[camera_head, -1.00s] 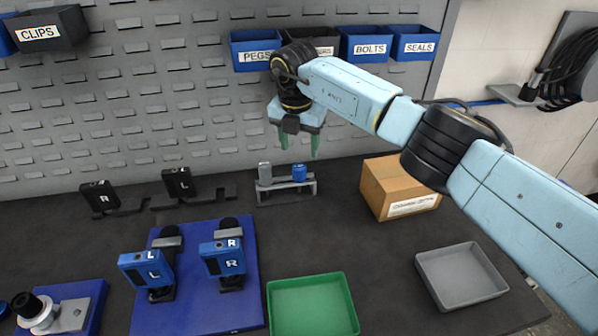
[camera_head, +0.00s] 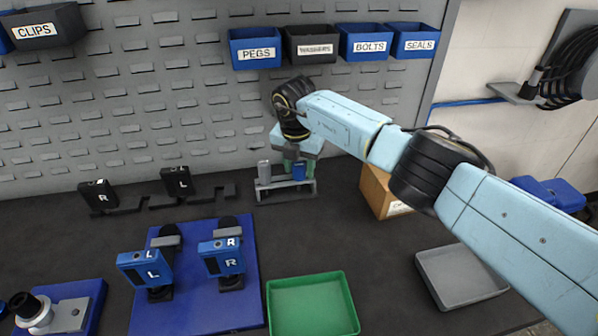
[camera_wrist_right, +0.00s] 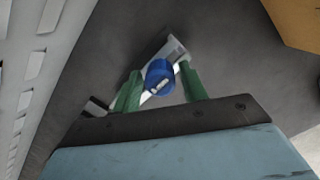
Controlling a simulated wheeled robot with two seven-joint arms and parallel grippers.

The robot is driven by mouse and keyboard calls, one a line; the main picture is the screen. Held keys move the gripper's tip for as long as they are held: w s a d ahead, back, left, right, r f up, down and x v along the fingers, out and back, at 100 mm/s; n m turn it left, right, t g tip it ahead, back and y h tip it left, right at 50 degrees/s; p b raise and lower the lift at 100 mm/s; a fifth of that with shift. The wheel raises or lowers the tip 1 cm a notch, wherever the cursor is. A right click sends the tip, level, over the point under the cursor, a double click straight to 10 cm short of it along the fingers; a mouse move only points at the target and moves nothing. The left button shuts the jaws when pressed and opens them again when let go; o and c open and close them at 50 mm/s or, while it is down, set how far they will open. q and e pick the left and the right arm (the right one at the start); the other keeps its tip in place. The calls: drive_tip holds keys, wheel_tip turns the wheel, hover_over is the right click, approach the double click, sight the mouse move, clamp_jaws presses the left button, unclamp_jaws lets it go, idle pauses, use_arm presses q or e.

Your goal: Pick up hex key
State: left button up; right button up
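A small grey rack (camera_head: 284,189) stands on the dark bench near the pegboard. It holds a blue-topped piece (camera_head: 299,172), which appears to be the hex key, and a grey piece (camera_head: 264,171) to its left. In the right wrist view the round blue top (camera_wrist_right: 158,74) has a small silvery mark. My right gripper (camera_wrist_right: 161,86) is open, with one green finger on each side of the blue top. Gaps appear to remain between the fingers and it. The lower part of the blue-topped piece is hidden. My left gripper is not in view.
A cardboard box (camera_head: 377,190) stands just right of the rack, partly behind my right arm. A green tray (camera_head: 312,282) and a grey tray (camera_head: 462,274) lie in front. A blue board (camera_head: 195,303) carries two blue units marked L and R. Labelled bins hang above.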

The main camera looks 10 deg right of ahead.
drive_tip(key=c, duration=0.7)
drive_tip(key=shift+r, duration=0.15)
